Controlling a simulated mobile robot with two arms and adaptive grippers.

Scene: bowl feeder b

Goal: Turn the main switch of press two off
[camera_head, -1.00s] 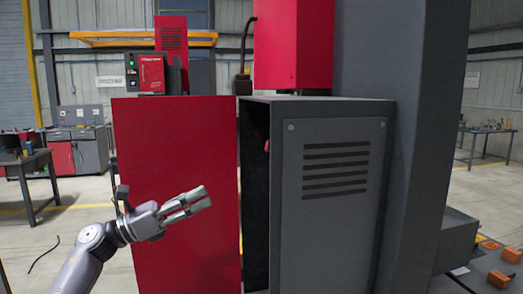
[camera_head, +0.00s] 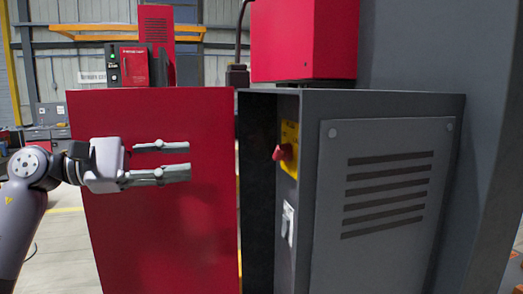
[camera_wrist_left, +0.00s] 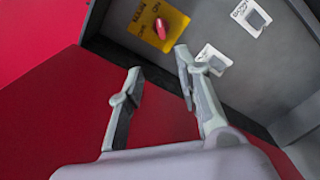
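The main switch is a red rotary handle (camera_head: 283,152) on a yellow plate (camera_head: 290,135), inside the open grey cabinet (camera_head: 390,112). In the left wrist view the red handle (camera_wrist_left: 160,28) sits on its yellow plate (camera_wrist_left: 158,14) marked MAIN and ON, beyond the fingertips. The handle lies close to the ON mark. My left gripper (camera_head: 188,159) is open and empty, in front of the red door (camera_head: 150,240) and left of the switch, not touching it. Its spread fingers also show in the left wrist view (camera_wrist_left: 160,65). My right gripper is not in view.
A white-plated switch (camera_head: 288,222) is below the main switch; two white plates (camera_wrist_left: 213,60) (camera_wrist_left: 250,16) show in the wrist view. The red door stands open left of the cabinet. A red box (camera_head: 305,40) hangs above.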

